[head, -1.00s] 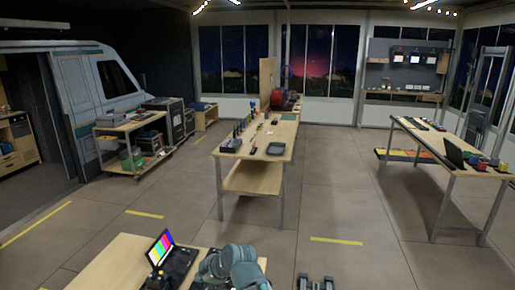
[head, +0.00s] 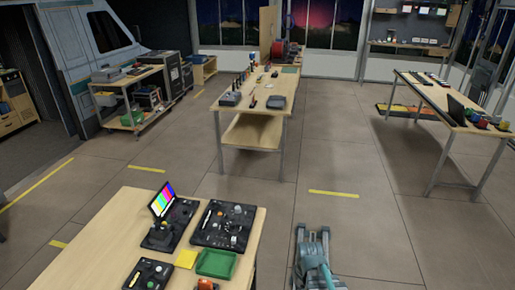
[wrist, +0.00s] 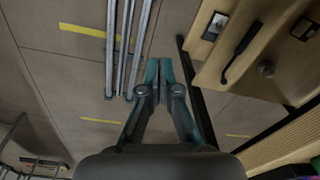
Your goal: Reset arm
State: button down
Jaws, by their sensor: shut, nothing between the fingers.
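My gripper (wrist: 158,72) shows in the wrist view with its two teal fingers brought together and nothing between them. It is over the grey tiled floor, beside a wooden surface (wrist: 238,92) on the right that bears dark fittings. Grey metal bars (wrist: 122,45) run just left of the fingertips. In the head view a teal part of my arm (head: 315,268) is at the bottom, right of the near table. I cannot make out the fingertips there.
The near wooden table (head: 105,232) holds a colour-bar screen (head: 163,200), black control panels (head: 224,226), a yellow pad (head: 186,259) and a green tray (head: 216,263). A long workbench (head: 250,107) stands beyond, another table (head: 432,95) at right. Open floor (head: 375,225) lies between.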

jog(key=s+d+f+m+g+b, duration=0.1)
jog(key=s+f+g+b, duration=0.6)
jog(key=s+f, duration=2.2)
jog(key=s+d+b, duration=0.1)
jog(key=b, duration=0.2)
jog(key=shift+s+f, duration=0.25)
jog(key=shift+s, duration=0.15)
